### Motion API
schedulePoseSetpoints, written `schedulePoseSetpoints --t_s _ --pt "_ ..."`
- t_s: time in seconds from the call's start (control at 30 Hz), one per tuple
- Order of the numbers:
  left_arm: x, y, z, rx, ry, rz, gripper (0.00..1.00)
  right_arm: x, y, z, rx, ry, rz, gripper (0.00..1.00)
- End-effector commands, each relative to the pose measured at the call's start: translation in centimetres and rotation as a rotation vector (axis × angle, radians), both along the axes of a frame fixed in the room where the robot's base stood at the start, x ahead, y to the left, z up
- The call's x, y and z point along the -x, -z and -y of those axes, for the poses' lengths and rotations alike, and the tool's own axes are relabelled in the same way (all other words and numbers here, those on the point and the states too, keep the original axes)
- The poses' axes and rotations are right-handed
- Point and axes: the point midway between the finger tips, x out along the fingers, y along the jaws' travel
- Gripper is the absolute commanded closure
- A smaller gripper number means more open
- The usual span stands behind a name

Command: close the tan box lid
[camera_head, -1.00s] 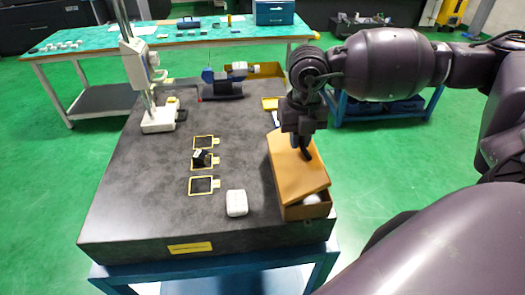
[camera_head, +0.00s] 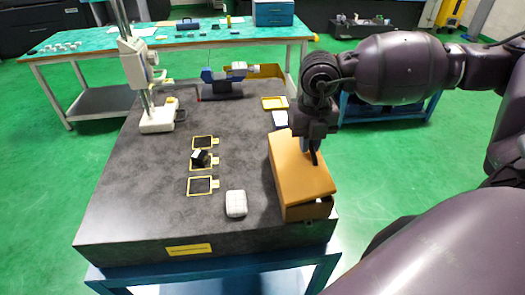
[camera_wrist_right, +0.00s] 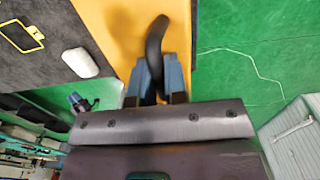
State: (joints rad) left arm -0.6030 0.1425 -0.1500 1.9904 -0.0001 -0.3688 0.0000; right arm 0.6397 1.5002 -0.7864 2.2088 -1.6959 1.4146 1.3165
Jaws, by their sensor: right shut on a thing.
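The tan box (camera_head: 300,213) stands at the right edge of the dark stone table. Its tan lid (camera_head: 298,182) lies over nearly the whole top, slightly tilted, with a narrow dark gap at the near right corner. My right gripper (camera_head: 312,153) is above the lid's far right part. In the right wrist view, my right gripper (camera_wrist_right: 156,82) is shut on the black curved handle (camera_wrist_right: 155,45), in front of the tan lid surface (camera_wrist_right: 120,35). The inside of the box is almost fully hidden. My left gripper is out of view.
A white rounded block (camera_head: 236,204) stands left of the box on the stone table (camera_head: 140,215). Several yellow-edged frames (camera_head: 202,186) lie further left, one with a small black-and-white object. A yellow tray (camera_head: 274,103) lies behind the box. A white stand (camera_head: 157,118) is at the far left.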

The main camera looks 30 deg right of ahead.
Motion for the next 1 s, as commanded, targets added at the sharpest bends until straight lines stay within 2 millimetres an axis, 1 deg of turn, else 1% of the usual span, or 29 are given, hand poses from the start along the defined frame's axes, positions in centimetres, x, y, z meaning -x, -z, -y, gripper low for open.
schedulePoseSetpoints --t_s 0.1,0.47,0.83,1.0 --pt "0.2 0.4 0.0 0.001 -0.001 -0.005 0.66 0.1 0.3 0.3 0.000 -0.002 0.001 0.99" --pt "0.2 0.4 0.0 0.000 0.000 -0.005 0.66 0.2 0.4 0.3 0.000 -0.002 0.001 0.99" --pt "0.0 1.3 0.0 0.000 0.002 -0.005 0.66 0.6 1.8 1.2 0.000 0.000 -0.001 0.99" --pt "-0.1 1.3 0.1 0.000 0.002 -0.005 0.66 0.7 2.0 1.3 0.000 -0.001 0.000 0.99"
